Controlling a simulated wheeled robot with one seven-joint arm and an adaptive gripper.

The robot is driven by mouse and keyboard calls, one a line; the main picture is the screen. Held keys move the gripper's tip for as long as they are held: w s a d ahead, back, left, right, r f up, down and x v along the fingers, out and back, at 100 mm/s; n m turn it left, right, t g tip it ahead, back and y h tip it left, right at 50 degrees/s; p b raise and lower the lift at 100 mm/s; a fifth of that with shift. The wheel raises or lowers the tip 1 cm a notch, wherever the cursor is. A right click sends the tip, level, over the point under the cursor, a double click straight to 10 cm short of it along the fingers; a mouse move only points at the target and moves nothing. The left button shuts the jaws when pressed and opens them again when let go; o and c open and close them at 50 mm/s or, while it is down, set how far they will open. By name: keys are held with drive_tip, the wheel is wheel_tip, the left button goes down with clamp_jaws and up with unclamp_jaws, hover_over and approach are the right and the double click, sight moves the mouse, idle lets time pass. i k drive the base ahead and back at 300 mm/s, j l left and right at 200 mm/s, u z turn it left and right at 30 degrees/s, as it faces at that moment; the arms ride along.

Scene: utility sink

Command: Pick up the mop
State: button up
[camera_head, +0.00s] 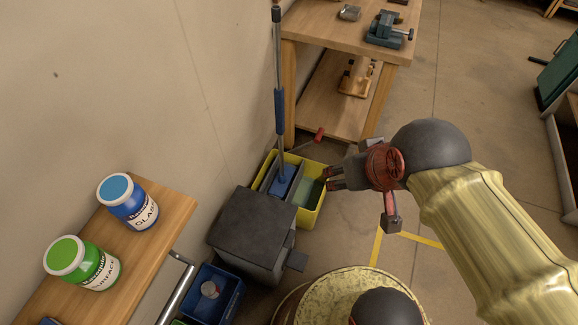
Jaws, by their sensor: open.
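The mop (280,112) stands nearly upright close to the wall, with a grey and blue pole. Its lower end rests in a yellow bucket (313,217) with a blue part inside; the mop head is mostly hidden there. My gripper (331,180) is open and empty. It appears at the right side of the bucket, to the right of the mop pole and apart from it, with its fingers pointing left. How high it is above the bucket I cannot tell.
A dark grey bin (250,232) stands in front of the bucket. A wooden workbench (330,30) with a vise (385,30) is behind it. A wooden shelf (165,235) with two jars is at left. A blue crate (228,300) sits low.

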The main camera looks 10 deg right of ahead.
sight(281, 185)
drive_tip(key=i+l+u, duration=0.15)
drive_tip(key=l, duration=0.2)
drive_tip(key=i+l+u, duration=0.1)
drive_tip(key=i+l, duration=0.15)
drive_tip(key=l, duration=0.15)
drive_tip(key=i+l+u, duration=0.15)
drive_tip(key=l, duration=0.25)
